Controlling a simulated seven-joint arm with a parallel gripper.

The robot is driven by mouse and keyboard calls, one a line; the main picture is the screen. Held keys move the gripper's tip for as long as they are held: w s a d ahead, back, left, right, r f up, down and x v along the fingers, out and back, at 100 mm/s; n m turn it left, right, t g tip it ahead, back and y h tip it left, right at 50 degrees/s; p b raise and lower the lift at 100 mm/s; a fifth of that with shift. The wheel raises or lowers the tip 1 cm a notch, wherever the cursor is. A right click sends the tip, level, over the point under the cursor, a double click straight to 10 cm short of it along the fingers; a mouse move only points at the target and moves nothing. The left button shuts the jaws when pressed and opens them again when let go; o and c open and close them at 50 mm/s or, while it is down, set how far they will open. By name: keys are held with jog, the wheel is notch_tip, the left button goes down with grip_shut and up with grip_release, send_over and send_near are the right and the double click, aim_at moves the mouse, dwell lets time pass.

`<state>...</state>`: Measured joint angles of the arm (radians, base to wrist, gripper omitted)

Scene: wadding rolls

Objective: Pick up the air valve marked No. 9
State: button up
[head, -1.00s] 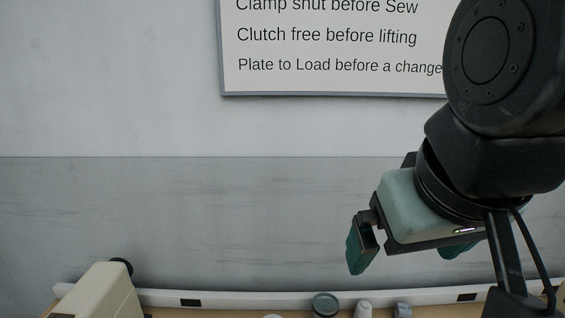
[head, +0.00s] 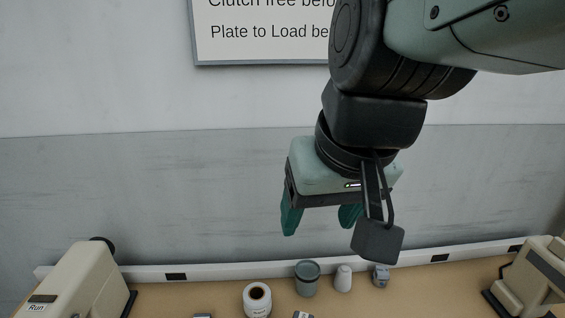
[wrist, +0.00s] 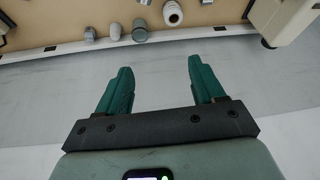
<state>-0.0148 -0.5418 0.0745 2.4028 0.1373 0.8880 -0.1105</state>
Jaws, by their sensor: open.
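My gripper (head: 318,226) is open and empty, held in the air above the back of the table, in front of the wall. Its two green fingers also show spread apart in the wrist view (wrist: 160,68). I cannot make out a No. 9 marking on anything. A small grey-blue fitting (head: 381,275) stands at the back of the table, right of a white spool-like piece (head: 343,279); it may be a valve, but I cannot tell. Two other small grey things (head: 303,315) (head: 203,316) are cut off by the bottom edge of the head view.
A grey lidded jar (head: 307,280) and a white roll with a brown core (head: 257,300) stand on the wooden table (head: 165,298). A cream machine marked Run (head: 78,285) is at left, another (head: 530,280) at right. A white rail (head: 220,272) runs along the back.

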aim_at(381, 266)
jog(key=w+a+f+m+g+y, duration=0.4)
jog(key=w+f+m+g+y, duration=0.15)
jog(key=f+m+y, duration=0.35)
jog(key=w+d+f+m+t+y, duration=0.2)
jog(key=w+d+f+m+t, duration=0.1)
jog(key=w+m+t, duration=0.25)
jog(key=w+d+f+m+t+y, duration=0.3)
jog(key=w+m+t, duration=0.1)
jog(key=w, duration=0.3)
jog(key=w+d+f+m+t+h, duration=0.2)
jog(key=d+f+m+t+h, duration=0.3)
jog(key=d+m, duration=0.25)
jog(key=w+d+f+m+t+h, duration=0.2)
jog(key=d+f+m+t+h, duration=0.35)
jog(key=d, duration=0.25)
jog(key=d+f+m+h, duration=0.2)
jog(key=f, duration=0.3)
jog(key=s+d+f+m+g+h, duration=0.1)
jog(key=d+f+m+h, duration=0.2)
jog(key=f, duration=0.3)
jog(key=d+f+m+h, duration=0.3)
jog(key=f, duration=0.2)
jog(key=shift+s+f+m+h, duration=0.15)
jog(key=shift+s+m+h, duration=0.1)
jog(key=shift+s, duration=0.15)
jog(key=x, duration=0.6)
jog(key=shift+w+f, duration=0.1)
jog(key=shift+w, duration=0.2)
jog(key=shift+c, duration=0.3)
jog(key=c, duration=1.1)
